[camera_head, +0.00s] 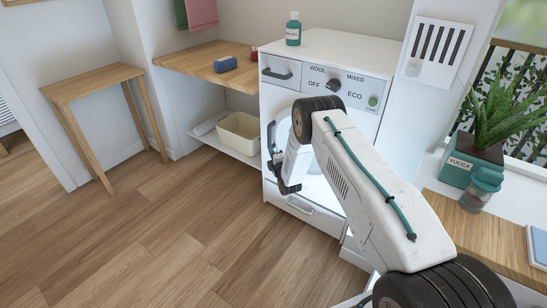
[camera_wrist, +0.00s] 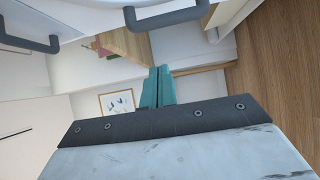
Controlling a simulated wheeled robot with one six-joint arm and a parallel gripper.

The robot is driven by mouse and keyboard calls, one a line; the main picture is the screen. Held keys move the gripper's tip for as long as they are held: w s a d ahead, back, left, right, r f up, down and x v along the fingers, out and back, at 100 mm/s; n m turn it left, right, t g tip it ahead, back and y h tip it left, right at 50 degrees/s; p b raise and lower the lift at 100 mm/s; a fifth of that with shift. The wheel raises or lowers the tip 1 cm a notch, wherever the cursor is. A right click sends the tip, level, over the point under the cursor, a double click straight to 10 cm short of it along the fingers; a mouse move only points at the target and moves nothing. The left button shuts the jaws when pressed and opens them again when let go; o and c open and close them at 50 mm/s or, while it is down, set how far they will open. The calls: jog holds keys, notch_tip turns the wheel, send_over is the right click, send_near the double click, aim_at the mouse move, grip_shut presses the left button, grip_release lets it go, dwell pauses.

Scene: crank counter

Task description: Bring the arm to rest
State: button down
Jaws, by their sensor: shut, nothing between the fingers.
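My arm reaches in from the lower right in the head view and bends down in front of the white washing machine (camera_head: 340,51). My gripper (camera_head: 284,188) hangs before the machine's front, near the dark door handle (camera_head: 271,140). In the wrist view my gripper's two teal fingers (camera_wrist: 158,82) are together with nothing between them. Dark handles show ahead of it in the wrist view, one (camera_wrist: 165,16) at the top and another (camera_wrist: 28,42) at the upper left. I cannot tell whether the gripper touches the machine; a gap appears in the wrist view.
A green bottle (camera_head: 293,30) stands on the machine. A wooden counter (camera_head: 195,62) holds a blue object (camera_head: 225,64), with a cream bin (camera_head: 240,132) below. A wooden side table (camera_head: 90,82) stands left. A yucca pot (camera_head: 470,165) and jar (camera_head: 480,190) are right. The floor (camera_head: 150,230) at left is clear.

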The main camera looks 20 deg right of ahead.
jog(key=s+f+m+g, duration=0.7)
jog(key=s+f+g, duration=0.15)
jog(key=s, duration=0.25)
jog(key=s+a+r+m+g, duration=0.2)
jog(key=s+r+m+g, duration=0.25)
jog(key=s+r, duration=0.95)
jog(key=s+a+r+m+g, duration=0.1)
jog(key=s+r+m+g, duration=0.35)
jog(key=s+r, duration=1)
jog(key=s+a+r+m, duration=0.1)
jog(key=s+a+r, duration=0.2)
jog(key=s+r, duration=2)
jog(key=shift+s+r+m+t, duration=0.15)
jog(key=shift+r+m+t, duration=0.15)
jog(key=shift+m+t, duration=0.15)
jog(key=shift+a, duration=0.1)
